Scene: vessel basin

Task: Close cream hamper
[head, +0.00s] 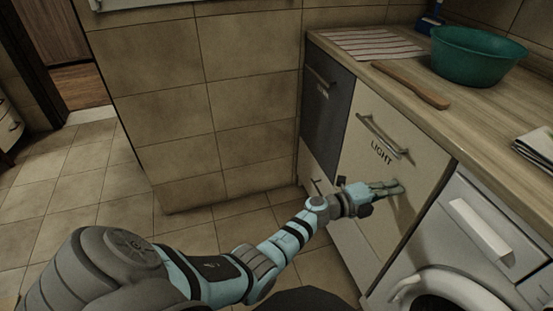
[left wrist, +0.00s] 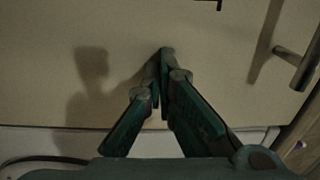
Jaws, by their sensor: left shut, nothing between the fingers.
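The cream hamper (head: 375,207) is a tall cream front marked "LIGHT" under the worktop, with a metal bar handle (head: 381,137) near its top. Its front looks about flush with its neighbours, though I cannot tell if a small gap is left. My left gripper (head: 398,188) is shut and empty, with its fingertips at the cream front below the handle. In the left wrist view the shut fingers (left wrist: 166,55) point at the cream panel (left wrist: 120,60), close to or touching it. The handle end (left wrist: 290,60) shows at the right. My right gripper is not in view.
A dark hamper front (head: 325,105) stands left of the cream one, and a white washing machine (head: 480,235) stands right. The worktop (head: 460,125) holds a teal basin (head: 475,60), a wooden paddle (head: 410,85), a striped cloth (head: 370,43) and a folded cloth (head: 538,146). The tiled floor at left is clear.

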